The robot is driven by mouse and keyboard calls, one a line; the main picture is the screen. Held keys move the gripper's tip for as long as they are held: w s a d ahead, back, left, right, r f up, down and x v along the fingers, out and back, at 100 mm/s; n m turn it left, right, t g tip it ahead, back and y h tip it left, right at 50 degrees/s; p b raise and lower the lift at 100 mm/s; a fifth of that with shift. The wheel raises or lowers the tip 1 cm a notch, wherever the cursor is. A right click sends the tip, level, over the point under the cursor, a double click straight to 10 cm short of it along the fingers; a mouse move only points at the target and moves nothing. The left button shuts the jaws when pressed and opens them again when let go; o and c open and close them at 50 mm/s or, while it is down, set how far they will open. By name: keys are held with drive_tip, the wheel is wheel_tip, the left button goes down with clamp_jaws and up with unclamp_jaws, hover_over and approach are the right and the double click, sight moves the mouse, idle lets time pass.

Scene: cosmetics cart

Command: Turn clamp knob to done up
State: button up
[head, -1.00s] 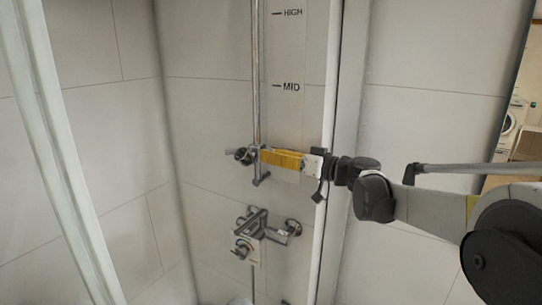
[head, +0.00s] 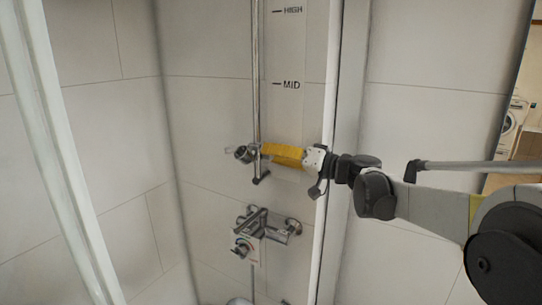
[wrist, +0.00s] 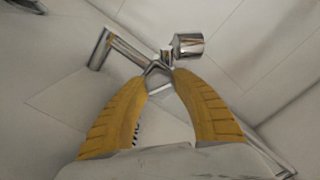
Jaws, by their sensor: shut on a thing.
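The metal shower clamp (head: 254,153) sits on the vertical rail (head: 257,60), below the MID mark. In the wrist view it shows a short round chrome cylinder (wrist: 188,45) on one side and a chrome bar (wrist: 124,51) on the other. My gripper (head: 265,151) reaches in from the right with yellow ribbed fingers. In the wrist view my gripper (wrist: 160,72) has its fingertips closed around the small part at the clamp's middle, the clamp knob. The fingertips mostly hide the knob, and its tightness cannot be told.
A chrome mixer tap (head: 265,227) is on the wall below the clamp. A white panel edge (head: 327,180) runs vertically beside my wrist. A glass door edge (head: 70,170) stands at the left. The tiled wall between is clear.

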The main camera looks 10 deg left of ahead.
drive_tip(key=m, duration=0.6)
drive_tip(key=shift+b, duration=0.35)
drive_tip(key=m, duration=0.6)
drive_tip(key=shift+m, duration=0.3)
drive_tip(key=o, duration=0.9)
drive_tip(key=shift+d, duration=0.1)
drive_tip(key=v, duration=1.2)
drive_tip(key=shift+f, duration=0.1)
